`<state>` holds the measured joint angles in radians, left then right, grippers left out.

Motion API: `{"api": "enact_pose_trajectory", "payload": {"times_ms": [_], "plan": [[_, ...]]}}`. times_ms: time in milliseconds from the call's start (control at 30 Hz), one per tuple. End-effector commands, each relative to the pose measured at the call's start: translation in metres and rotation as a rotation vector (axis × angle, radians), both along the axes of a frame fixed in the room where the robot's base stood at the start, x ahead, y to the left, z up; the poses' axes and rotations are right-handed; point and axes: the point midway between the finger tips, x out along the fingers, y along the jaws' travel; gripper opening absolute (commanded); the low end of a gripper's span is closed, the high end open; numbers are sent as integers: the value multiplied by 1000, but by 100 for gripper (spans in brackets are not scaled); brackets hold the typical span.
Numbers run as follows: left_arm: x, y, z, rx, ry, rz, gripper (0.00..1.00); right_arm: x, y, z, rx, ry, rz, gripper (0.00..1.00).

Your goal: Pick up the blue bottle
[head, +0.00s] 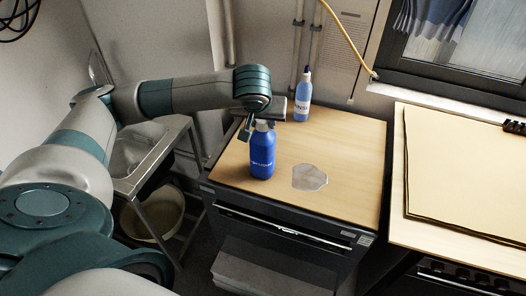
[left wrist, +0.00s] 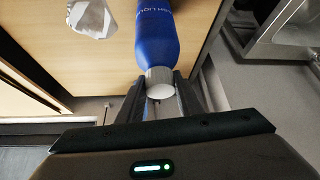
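The blue bottle (head: 262,152) stands upright on the wooden top of the oven cabinet, near its left side. It has white lettering and a pale cap. My left gripper (head: 256,127) is at the cap from above and behind. In the left wrist view the bottle (left wrist: 157,38) points away from me, and the fingers of my left gripper (left wrist: 160,86) close in on both sides of its cap, with no clear gap. The bottle's base seems to rest on the top. My right gripper is not in view.
A light-blue spray bottle (head: 302,97) with a dark nozzle stands behind the blue bottle. A grey irregular patch (head: 309,178) lies to its right, also seen in the left wrist view (left wrist: 92,17). A metal sink (head: 140,150) is at left, and a bench with a board (head: 470,170) at right.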

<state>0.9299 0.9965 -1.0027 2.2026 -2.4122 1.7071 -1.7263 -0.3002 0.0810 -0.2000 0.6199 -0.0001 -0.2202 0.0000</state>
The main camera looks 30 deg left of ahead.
Motion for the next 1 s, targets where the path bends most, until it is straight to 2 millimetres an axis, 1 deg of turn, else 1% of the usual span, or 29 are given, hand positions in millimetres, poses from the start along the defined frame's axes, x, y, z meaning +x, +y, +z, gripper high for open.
{"api": "enact_pose_trajectory", "payload": {"times_ms": [33, 100, 633, 767, 1000], "plan": [[0, 0, 0, 1, 0, 1, 16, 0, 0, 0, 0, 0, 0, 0], [0, 0, 0, 0, 1, 1, 0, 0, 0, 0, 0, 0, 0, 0], [1, 0, 4, 0, -2, 1, 0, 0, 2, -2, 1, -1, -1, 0], [1, 0, 10, 1, -5, 0, 0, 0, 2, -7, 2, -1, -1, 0], [1, 0, 27, 1, -5, 0, 0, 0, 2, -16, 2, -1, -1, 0]]}}
